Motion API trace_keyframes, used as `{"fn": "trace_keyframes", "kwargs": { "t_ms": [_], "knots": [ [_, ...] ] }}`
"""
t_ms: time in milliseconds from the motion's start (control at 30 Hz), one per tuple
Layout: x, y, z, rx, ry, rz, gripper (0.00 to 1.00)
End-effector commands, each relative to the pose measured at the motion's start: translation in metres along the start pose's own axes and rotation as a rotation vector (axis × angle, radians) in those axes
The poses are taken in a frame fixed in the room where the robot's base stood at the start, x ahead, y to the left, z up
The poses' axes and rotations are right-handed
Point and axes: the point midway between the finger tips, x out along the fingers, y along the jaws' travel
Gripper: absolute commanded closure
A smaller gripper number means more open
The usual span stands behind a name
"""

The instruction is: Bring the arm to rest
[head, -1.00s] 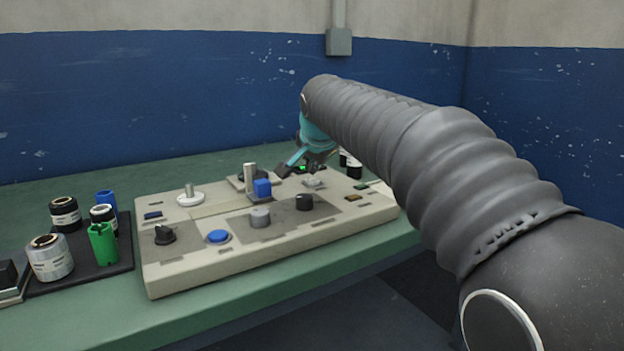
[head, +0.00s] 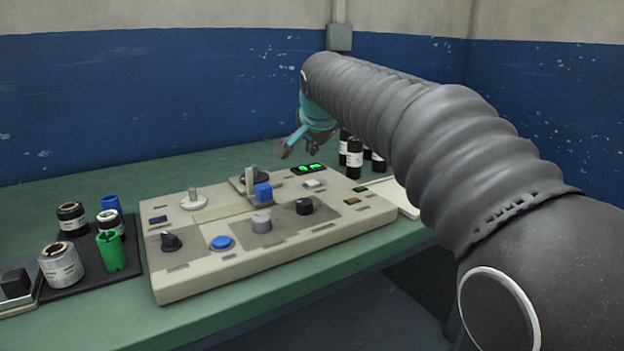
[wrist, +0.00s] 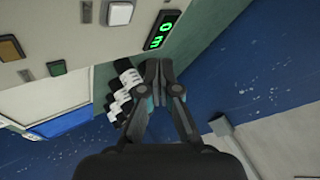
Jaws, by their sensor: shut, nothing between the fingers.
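My gripper (head: 298,148) hangs above the back right part of the beige control panel (head: 200,280), under my grey sleeved arm. In the wrist view my gripper (wrist: 159,72) is shut, its fingers together with nothing between them. The panel's green-lit display (head: 311,168) lies just below the gripper in the head view and also shows in the wrist view (wrist: 161,30). The fingers are clear of the panel.
Several dark bottles (head: 354,160) stand behind the panel near the gripper. The blue wall (head: 130,105) is behind.

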Motion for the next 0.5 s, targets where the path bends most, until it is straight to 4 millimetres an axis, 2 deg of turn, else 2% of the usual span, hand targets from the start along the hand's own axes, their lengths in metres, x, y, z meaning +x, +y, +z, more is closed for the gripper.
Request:
{"fn": "trace_keyframes", "kwargs": {
  "t_ms": [367, 467, 500],
  "knots": [
    [-0.002, 0.004, 0.000, -0.004, 0.000, 0.002, 1.00],
    [-0.012, 0.020, 0.001, -0.029, -0.003, 0.016, 1.00],
    [-0.018, 0.031, 0.002, -0.048, -0.006, 0.025, 1.00]
  ]
}}
